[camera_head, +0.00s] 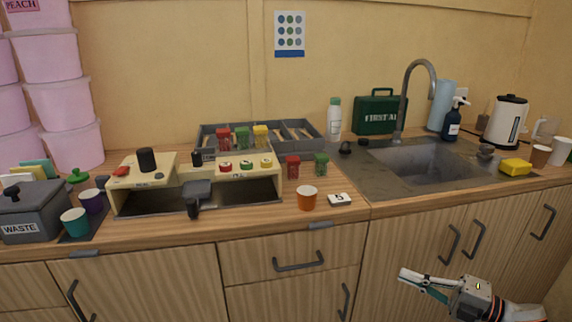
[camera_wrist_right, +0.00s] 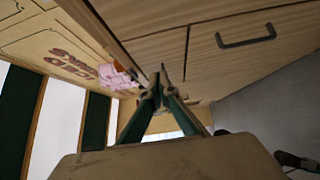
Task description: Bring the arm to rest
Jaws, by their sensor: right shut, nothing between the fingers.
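My right gripper (camera_head: 415,278) is at the lower right of the head view, in front of the cabinet doors and below the counter edge. It is shut and empty. Its closed fingers also show in the right wrist view (camera_wrist_right: 158,88), pointing away from the camera with nothing between them. It touches nothing that I can see. My left gripper is not in either view.
Cabinet handles (camera_head: 298,263) stick out nearby.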

